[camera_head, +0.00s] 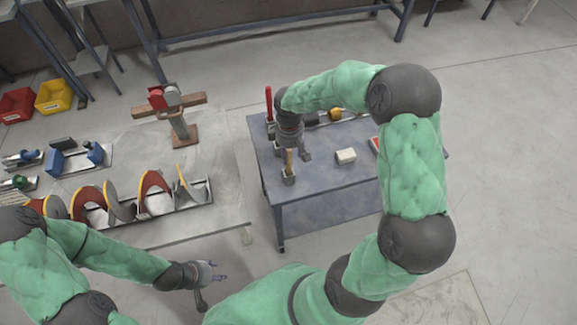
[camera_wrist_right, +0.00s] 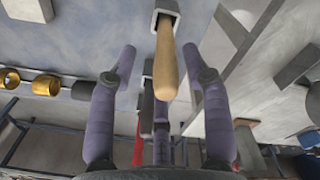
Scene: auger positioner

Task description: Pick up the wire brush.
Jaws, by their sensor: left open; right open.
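A tool with a pale wooden handle (camera_head: 289,159) stands handle up in a square grey holder (camera_head: 289,179) at the blue table's near left. It looks like the wire brush, but its lower end is hidden inside the holder. The handle also shows in the right wrist view (camera_wrist_right: 166,72), below the holder (camera_wrist_right: 167,14). My right gripper (camera_head: 291,152) is open at the handle. Its fingers (camera_wrist_right: 163,66) stand apart on either side of the handle in the wrist view, with gaps visible. My left gripper (camera_head: 212,285) is open and empty, low near the bench's front edge.
The blue table (camera_head: 325,205) also bears a red-handled tool (camera_head: 268,102), a white block (camera_head: 346,156) and a yellow item (camera_head: 335,114). The bench at left carries an auger (camera_head: 150,192) and a red clamp stand (camera_head: 165,97).

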